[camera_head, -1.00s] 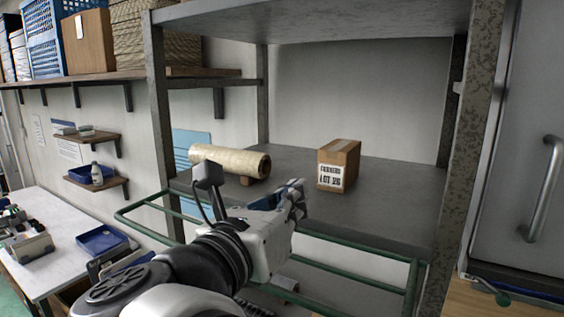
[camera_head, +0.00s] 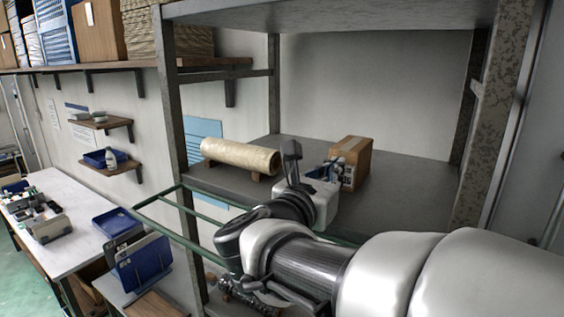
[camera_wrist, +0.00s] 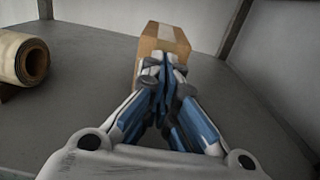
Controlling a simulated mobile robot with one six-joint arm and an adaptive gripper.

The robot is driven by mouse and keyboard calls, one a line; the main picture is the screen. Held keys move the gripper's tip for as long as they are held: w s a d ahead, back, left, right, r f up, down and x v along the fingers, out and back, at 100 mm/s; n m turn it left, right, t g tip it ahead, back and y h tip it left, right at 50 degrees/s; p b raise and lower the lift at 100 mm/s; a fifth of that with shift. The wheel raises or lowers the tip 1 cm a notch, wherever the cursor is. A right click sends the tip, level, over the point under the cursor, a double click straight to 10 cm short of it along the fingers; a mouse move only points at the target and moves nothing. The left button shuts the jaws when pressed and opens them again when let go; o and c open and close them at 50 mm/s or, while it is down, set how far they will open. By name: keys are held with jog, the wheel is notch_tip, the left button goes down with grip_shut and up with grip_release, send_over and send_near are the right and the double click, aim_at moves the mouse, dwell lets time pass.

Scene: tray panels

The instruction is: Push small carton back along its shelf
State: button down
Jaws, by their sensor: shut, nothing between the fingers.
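The small carton (camera_head: 352,158) is a brown box with a white label, standing upright on the grey shelf (camera_head: 400,205). My gripper (camera_head: 338,165) is shut and empty, at the carton's front face and covering much of its label. In the wrist view the shut blue fingers (camera_wrist: 162,70) overlap the lower front of the carton (camera_wrist: 162,38). I cannot tell for sure whether the fingertips touch it. The carton's lower front is hidden behind the fingers in the wrist view.
A cream roll (camera_head: 240,156) lies on small wooden blocks left of the carton; it also shows in the wrist view (camera_wrist: 24,58). Metal posts (camera_head: 487,120) frame the shelf and a green rail (camera_head: 200,212) runs along its front. Bare shelf lies right of the carton.

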jog(key=shift+w+d, duration=0.3)
jog(key=shift+w, duration=0.15)
jog(key=shift+w+d+f, duration=0.15)
jog(key=shift+w, duration=0.05)
jog(key=b+x, duration=0.7)
jog(key=x, duration=0.5)
jog(key=shift+w+d+f, duration=0.1)
jog(key=shift+w+d, duration=0.05)
jog(key=shift+w, duration=0.2)
jog(key=shift+w+d, duration=0.25)
jog(key=shift+w, duration=0.05)
jog(key=shift+r, duration=0.2)
jog(key=shift+f+b, duration=0.1)
jog(key=shift+b, duration=0.2)
